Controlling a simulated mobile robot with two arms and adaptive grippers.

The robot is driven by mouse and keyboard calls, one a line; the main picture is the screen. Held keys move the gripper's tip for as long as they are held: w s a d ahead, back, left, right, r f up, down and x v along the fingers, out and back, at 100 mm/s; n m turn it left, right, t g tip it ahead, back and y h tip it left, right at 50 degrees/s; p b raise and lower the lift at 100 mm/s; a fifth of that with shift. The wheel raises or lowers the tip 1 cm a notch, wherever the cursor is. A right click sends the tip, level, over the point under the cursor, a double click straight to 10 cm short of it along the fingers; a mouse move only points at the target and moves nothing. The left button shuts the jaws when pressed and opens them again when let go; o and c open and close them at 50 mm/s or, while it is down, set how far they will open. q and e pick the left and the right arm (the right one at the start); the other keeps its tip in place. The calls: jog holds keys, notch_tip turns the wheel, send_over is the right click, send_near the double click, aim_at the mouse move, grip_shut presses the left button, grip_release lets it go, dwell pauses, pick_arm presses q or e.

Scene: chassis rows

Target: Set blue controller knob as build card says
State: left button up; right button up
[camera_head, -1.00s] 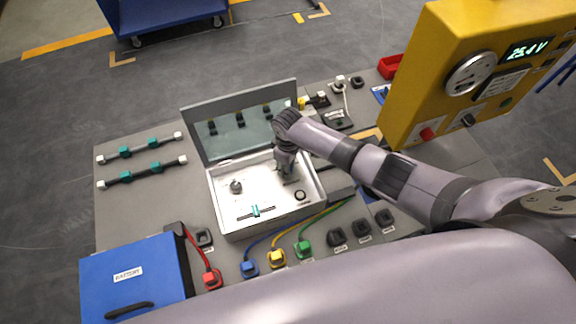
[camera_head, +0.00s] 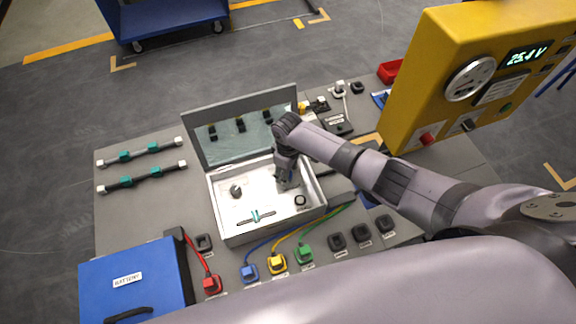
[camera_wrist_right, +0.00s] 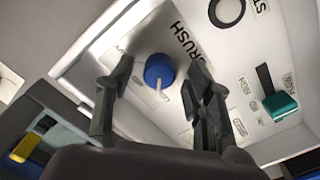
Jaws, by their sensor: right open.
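The open white controller box (camera_head: 222,213) sits on the grey bench with its lid (camera_head: 228,149) raised. My right gripper (camera_head: 286,181) reaches down inside it and hides the blue knob in the head view. In the right wrist view, the blue knob (camera_wrist_right: 157,69) with a pale pointer stands between the open fingers of the right gripper (camera_wrist_right: 161,70). My left gripper is not in view.
A teal-handled switch (camera_wrist_right: 280,104) is right of the fingers. A grey knob (camera_head: 236,191) and a dark ring (camera_head: 300,200) are also in the box. A blue battery (camera_head: 135,278) and coloured cable plugs stand in front. A yellow panel (camera_head: 426,70) reading 25.4 V stands right.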

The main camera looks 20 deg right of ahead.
notch_tip(320, 180, up, 12)
dwell(0.4)
jog(key=shift+f, duration=0.15)
dwell(0.3)
